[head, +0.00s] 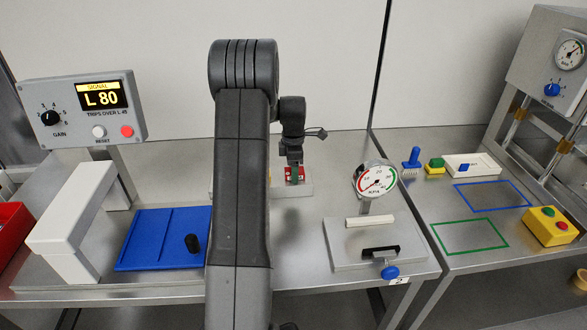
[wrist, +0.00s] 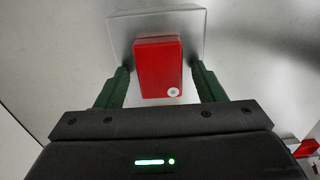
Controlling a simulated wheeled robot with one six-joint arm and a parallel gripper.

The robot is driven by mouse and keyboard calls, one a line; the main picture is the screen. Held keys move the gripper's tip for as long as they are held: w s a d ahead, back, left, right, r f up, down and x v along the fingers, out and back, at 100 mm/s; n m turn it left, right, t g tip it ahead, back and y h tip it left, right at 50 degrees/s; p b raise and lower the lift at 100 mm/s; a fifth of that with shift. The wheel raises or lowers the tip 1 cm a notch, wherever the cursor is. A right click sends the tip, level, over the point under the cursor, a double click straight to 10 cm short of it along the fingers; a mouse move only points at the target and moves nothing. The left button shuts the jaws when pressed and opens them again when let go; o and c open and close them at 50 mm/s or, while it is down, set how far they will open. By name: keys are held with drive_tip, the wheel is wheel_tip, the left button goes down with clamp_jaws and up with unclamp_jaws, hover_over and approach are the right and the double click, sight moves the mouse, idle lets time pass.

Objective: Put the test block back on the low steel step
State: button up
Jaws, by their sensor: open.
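A red test block (wrist: 158,65) with a small white disc on one corner is over the pale low steel step (wrist: 195,22) in the wrist view and appears to rest on it. My gripper (wrist: 158,82) is open, with one green finger on each side of the block. Narrow gaps show between the fingers and the block. In the head view the red block (head: 301,173) is partly hidden by my gripper (head: 294,168), which points down at it. The low steel step (head: 303,189) shows beneath, its left part hidden by my arm.
A gauge (head: 376,182) on a steel plate stands to the right. A blue tray (head: 150,240) with a black cylinder (head: 192,243) lies left of my arm. A grey arch (head: 70,220) and a signal box (head: 82,110) reading L 80 stand farther left.

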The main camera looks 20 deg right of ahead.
wheel_tip(320, 180, up, 12)
drive_tip(key=b, duration=0.1)
drive_tip(key=shift+r, duration=0.15)
drive_tip(key=shift+c, duration=0.4)
idle(2.0)
